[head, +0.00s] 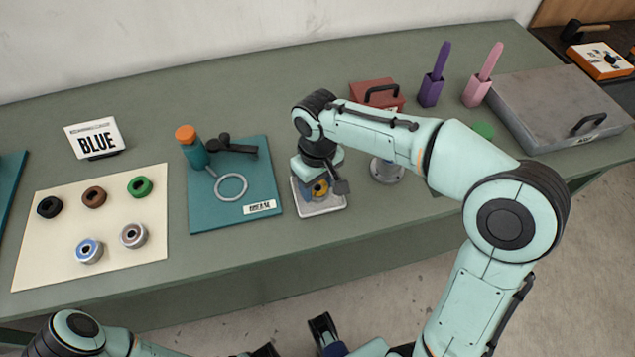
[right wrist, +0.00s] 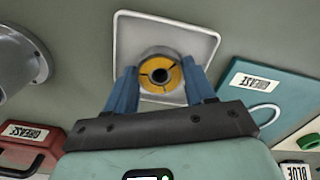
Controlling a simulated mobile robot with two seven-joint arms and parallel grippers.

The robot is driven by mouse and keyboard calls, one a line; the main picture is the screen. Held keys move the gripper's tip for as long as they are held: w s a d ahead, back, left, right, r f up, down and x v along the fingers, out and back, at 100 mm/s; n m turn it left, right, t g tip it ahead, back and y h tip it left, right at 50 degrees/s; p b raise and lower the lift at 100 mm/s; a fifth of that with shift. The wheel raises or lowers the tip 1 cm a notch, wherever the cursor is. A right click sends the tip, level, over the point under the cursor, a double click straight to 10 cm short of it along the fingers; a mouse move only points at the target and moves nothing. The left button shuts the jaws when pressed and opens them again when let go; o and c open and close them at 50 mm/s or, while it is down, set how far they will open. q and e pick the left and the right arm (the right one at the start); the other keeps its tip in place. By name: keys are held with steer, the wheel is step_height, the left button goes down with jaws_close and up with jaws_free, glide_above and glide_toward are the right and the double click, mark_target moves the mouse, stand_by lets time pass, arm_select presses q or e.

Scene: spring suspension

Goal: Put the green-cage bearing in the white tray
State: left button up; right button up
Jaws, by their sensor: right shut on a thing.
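My right gripper (head: 320,190) is shut on a bearing with a yellow-orange cage (right wrist: 160,74). It holds this bearing at the white tray (head: 325,210); I cannot tell whether the bearing touches the tray floor. In the right wrist view the blue fingers (right wrist: 160,88) stand on either side of the bearing, within the outline of the tray (right wrist: 208,42). The green bearing (head: 140,186) lies on the cream mat at the left, away from both grippers. My left gripper (head: 323,335) shows only partly at the bottom edge, and its jaws are unclear.
The cream mat (head: 60,265) also holds black, brown, blue and grey-pink bearings. A BLUE sign (head: 94,139) stands behind it. A teal mat (head: 225,170) with a bottle and ring lies left of the tray. A grey metal post (head: 386,172) stands close to the tray's right.

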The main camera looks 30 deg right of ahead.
mark_target(318, 188)
steer(key=shift+f, duration=0.1)
steer(key=o, duration=1)
step_height(318, 188, up, 12)
steer(key=p, duration=0.2)
steer(key=shift+p, duration=0.3)
